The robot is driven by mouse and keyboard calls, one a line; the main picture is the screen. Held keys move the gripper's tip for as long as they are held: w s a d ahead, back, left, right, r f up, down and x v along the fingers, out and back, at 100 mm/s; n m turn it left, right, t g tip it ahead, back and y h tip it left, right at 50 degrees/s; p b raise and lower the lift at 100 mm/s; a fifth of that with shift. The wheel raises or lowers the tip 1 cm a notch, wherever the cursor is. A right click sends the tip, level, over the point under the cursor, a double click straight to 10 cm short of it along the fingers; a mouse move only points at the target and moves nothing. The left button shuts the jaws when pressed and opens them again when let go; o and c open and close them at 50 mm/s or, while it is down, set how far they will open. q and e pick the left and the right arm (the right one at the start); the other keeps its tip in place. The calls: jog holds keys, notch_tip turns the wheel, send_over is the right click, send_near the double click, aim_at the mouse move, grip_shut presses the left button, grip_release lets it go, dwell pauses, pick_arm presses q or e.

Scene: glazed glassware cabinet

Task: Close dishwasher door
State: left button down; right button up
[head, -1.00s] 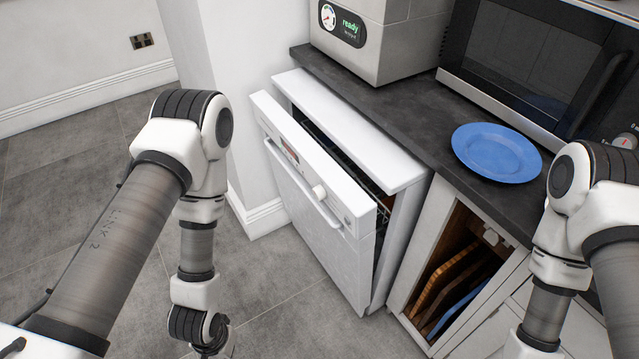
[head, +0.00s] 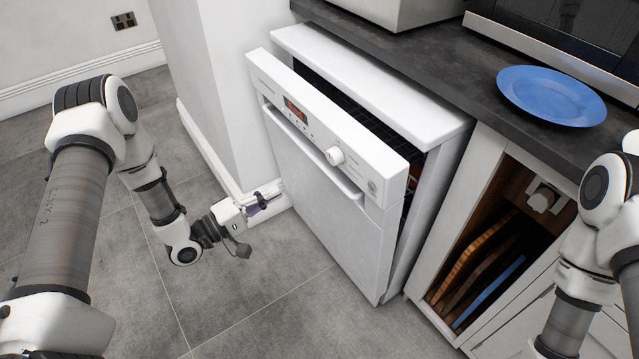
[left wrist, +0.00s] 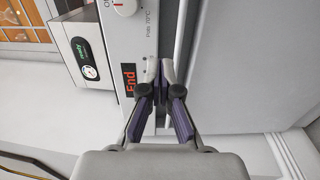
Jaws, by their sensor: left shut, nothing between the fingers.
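The white dishwasher door (head: 325,205) stands partly open, tilted a little out from its body, with a dark gap along its top and right side. Its control panel (head: 300,110) has a red display, a round knob and a bar handle (head: 310,150) below. My left gripper (head: 272,194) is shut and empty, just left of the door's front face. In the left wrist view the shut fingertips (left wrist: 160,65) point at the panel beside the handle; I cannot tell whether they touch. My right arm shows at the right edge, but its gripper is out of view.
A dark worktop (head: 440,75) runs above the dishwasher and carries a blue plate (head: 551,95). An open cubby with boards (head: 480,255) is to the right. A white wall corner (head: 205,90) stands close on the left. The grey floor in front is clear.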

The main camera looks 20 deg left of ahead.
aim_at(320, 164)
pick_arm(q)
jog(key=b+x, duration=0.1)
jog(key=x, duration=1.2)
jog(key=shift+w+r, duration=0.2)
jog(key=shift+w, duration=0.15)
pick_arm(e)
jog(key=shift+f, duration=0.95)
pick_arm(q)
jog(key=shift+d, duration=0.1)
